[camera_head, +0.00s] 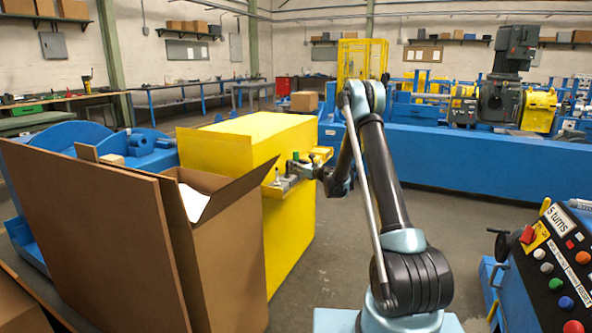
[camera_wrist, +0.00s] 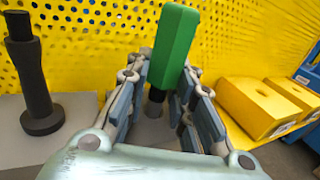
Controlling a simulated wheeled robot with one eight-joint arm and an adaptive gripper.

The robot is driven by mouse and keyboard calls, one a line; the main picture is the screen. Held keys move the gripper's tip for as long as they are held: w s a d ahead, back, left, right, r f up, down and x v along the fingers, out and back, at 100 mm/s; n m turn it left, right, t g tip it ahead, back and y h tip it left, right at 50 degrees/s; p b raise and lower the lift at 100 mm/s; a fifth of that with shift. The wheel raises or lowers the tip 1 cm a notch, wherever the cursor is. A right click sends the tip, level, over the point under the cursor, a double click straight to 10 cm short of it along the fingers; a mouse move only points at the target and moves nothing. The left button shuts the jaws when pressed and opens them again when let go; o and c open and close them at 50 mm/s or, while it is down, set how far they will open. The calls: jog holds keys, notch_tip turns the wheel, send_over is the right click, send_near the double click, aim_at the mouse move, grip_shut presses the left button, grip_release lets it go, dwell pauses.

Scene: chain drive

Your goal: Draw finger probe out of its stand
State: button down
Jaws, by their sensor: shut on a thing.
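The finger probe (camera_wrist: 175,45) has a green block handle over a short black part. It stands slightly tilted in the wrist view, between the fingers of my gripper (camera_wrist: 162,82), which is shut on it. Its green top also shows small in the head view (camera_head: 296,155), at the yellow cabinet's side shelf, with my gripper (camera_head: 299,167) at it. Below the black part is a grey round piece that looks like the stand (camera_wrist: 152,128), mostly hidden by the fingers. I cannot tell how deep the probe sits in it.
A black flanged peg (camera_wrist: 36,85) stands on a grey plate left of my gripper. Yellow blocks (camera_wrist: 262,105) lie to the right. A perforated yellow panel (camera_wrist: 100,40) rises behind. An open cardboard box (camera_head: 222,240) stands near the yellow cabinet (camera_head: 235,145).

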jog(key=shift+r, duration=4.05)
